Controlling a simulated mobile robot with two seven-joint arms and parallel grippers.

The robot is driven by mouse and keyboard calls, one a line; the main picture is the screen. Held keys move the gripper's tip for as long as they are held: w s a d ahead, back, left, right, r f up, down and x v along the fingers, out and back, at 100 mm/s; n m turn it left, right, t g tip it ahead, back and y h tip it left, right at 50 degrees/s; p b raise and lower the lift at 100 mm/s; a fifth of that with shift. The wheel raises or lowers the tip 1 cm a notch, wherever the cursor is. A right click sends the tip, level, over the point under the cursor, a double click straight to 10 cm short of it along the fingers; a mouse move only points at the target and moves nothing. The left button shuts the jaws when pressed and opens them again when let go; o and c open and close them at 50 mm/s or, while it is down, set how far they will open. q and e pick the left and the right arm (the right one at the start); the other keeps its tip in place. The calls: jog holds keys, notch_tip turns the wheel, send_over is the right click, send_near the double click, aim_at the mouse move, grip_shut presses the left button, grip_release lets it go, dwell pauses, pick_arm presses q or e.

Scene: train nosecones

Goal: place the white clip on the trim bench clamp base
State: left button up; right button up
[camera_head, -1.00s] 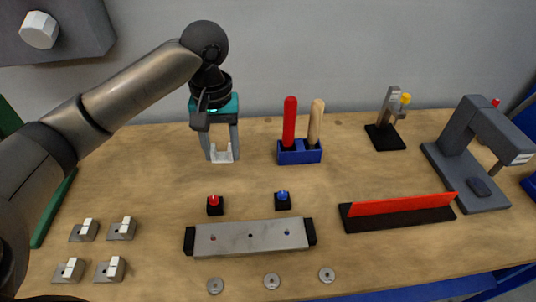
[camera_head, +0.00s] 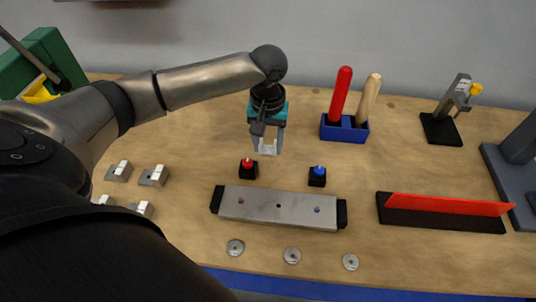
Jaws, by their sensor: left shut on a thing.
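My left gripper (camera_head: 268,147) is shut on the white clip (camera_head: 267,151), a small U-shaped piece between its fingertips. It holds the clip above the bench, behind the red button and left of the blue tool holder. A clamp with a grey arm and yellow tip (camera_head: 476,89) stands at the back right on a flat black base (camera_head: 441,130), which looks like the clamp base. The clip is well left of this base and apart from it. My right gripper is not in view.
A grey bar with black ends (camera_head: 278,207) lies in the middle, with a red button (camera_head: 248,169) and a blue button (camera_head: 317,176) behind it. The blue holder (camera_head: 344,131) carries two handles. A red strip (camera_head: 448,205) lies right. Small grey blocks (camera_head: 153,176) sit left.

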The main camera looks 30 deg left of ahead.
aim_at(268, 150)
pick_arm(q)
jog(key=shift+f+b, duration=0.45)
jog(key=shift+f, duration=1.7)
jog(key=o, duration=1.3)
jog(key=shift+f, duration=0.1)
